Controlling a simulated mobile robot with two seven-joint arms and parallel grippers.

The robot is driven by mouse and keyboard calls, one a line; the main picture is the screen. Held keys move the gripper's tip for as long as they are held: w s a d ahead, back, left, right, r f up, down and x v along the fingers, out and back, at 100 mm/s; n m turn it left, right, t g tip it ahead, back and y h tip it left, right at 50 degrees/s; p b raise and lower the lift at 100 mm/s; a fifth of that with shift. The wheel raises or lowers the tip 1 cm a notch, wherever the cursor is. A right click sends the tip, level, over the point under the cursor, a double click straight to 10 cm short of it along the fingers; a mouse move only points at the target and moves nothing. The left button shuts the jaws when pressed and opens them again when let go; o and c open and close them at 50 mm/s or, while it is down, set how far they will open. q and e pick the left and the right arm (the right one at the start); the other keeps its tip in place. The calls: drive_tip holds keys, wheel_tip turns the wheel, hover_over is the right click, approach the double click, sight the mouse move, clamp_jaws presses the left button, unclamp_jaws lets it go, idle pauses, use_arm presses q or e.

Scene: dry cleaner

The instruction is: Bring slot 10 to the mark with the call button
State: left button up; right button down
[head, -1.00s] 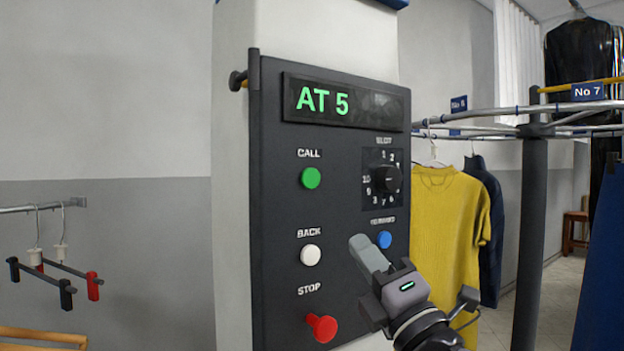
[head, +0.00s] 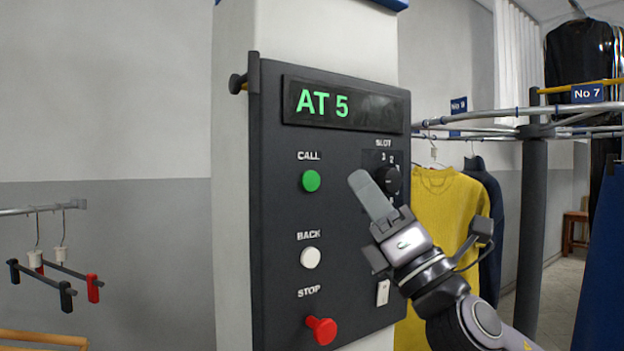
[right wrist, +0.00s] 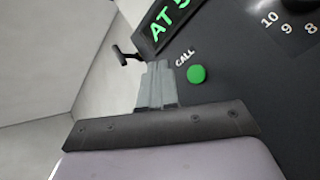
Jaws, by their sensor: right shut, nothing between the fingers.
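The dark control panel (head: 275,220) stands on a white column, and its display (head: 345,104) reads AT 5 in green. The green call button (head: 311,180) is at the upper left of the panel; it also shows in the right wrist view (right wrist: 197,74). The black slot dial (head: 388,178) is at the upper right, partly hidden by my right gripper (head: 361,181). That gripper is shut and empty, its tips in front of the panel between call button and dial. I cannot tell which number the dial points to. My left gripper is not in view.
The white back button (head: 310,258) and red stop knob (head: 321,330) sit below the call button. A rail with a yellow sweater (head: 440,215) and tags No 8 (head: 458,105) and No 7 (head: 588,93) is at right. Hangers (head: 40,265) hang at left.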

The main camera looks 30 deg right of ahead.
sight(311, 181)
drive_tip(key=w, duration=0.7)
drive_tip(key=shift+w+a, duration=0.15)
drive_tip(key=shift+a, duration=0.2)
idle(1.2)
drive_tip(key=shift+w, duration=0.1)
idle(0.4)
drive_tip(key=shift+w, duration=0.35)
drive_tip(key=shift+w, duration=0.4)
idle(0.6)
idle(0.3)
drive_tip(key=shift+s+p, duration=0.3)
drive_tip(key=shift+s, duration=0.55)
